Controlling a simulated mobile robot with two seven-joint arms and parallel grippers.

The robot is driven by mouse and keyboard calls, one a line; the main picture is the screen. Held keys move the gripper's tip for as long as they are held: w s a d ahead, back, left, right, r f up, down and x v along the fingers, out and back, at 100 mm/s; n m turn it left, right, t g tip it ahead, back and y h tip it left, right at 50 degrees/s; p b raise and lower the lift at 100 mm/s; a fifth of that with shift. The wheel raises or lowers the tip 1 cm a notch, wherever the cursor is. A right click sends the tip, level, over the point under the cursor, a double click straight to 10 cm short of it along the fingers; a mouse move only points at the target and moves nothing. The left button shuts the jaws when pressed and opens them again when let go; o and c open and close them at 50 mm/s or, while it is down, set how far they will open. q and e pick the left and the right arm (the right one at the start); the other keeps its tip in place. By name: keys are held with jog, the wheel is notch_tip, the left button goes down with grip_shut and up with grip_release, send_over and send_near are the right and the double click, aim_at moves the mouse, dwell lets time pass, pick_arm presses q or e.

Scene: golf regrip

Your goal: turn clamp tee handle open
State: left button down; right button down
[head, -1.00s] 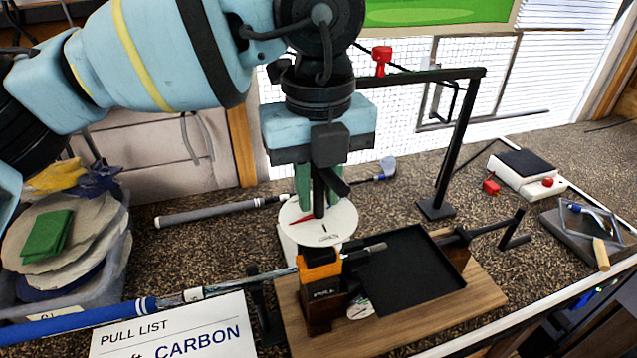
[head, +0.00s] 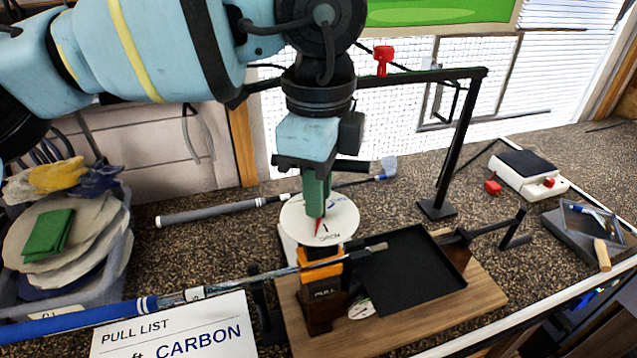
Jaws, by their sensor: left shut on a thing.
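The clamp (head: 320,292) is a dark block with an orange top on a wooden board, and a club shaft (head: 275,273) lies across it. A round white dial (head: 345,222) with a red pointer stands just behind the orange part. My left gripper (head: 316,208) comes down from above with its green fingers over the dial. It is shut on the black tee handle, whose bar end (head: 352,166) seems to stick out to the right of the fingers. The fingers hide most of the handle. My right gripper is not in view.
A black tray (head: 410,275) lies right of the clamp. A black post frame (head: 460,145) stands behind it. A bin of rags and discs (head: 70,240) is at the left, with a pull list card (head: 175,335) in front. Another club (head: 215,212) lies behind.

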pick_arm(q)
jog(key=shift+n, duration=2.5)
jog(key=c, duration=1.3)
grip_release()
jog(key=shift+o, duration=0.2)
jog(key=shift+r, duration=3.9)
